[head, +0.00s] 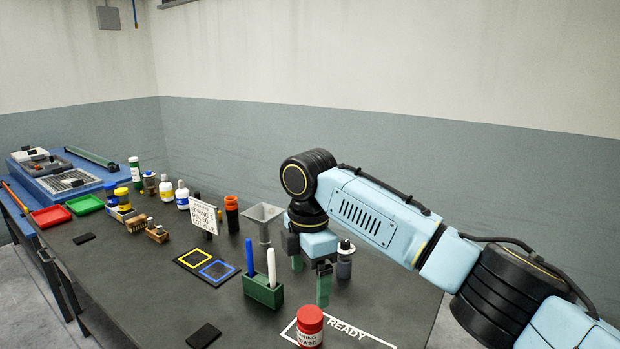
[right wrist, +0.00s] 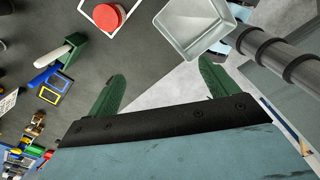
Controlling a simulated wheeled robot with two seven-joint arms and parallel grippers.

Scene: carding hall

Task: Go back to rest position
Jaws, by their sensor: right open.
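My right arm comes in from the right in the head view. My right gripper (head: 310,274) points down over the dark table (head: 235,322), with its green fingers apart and nothing visible between them. In the right wrist view the same gripper (right wrist: 163,90) shows two spread green fingers with a clear gap between them. In the head view, a grey funnel (head: 264,213) stands just left of the gripper and a dark bottle (head: 344,266) just behind its right side. My left gripper is in neither view.
A green holder (head: 262,293) with a blue and a white marker stands left of the gripper. A red-lidded jar (head: 310,320) stands in front, by the READY outline. A mat (head: 206,266) with yellow and blue squares, a sign (head: 204,214) and several bottles lie further left.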

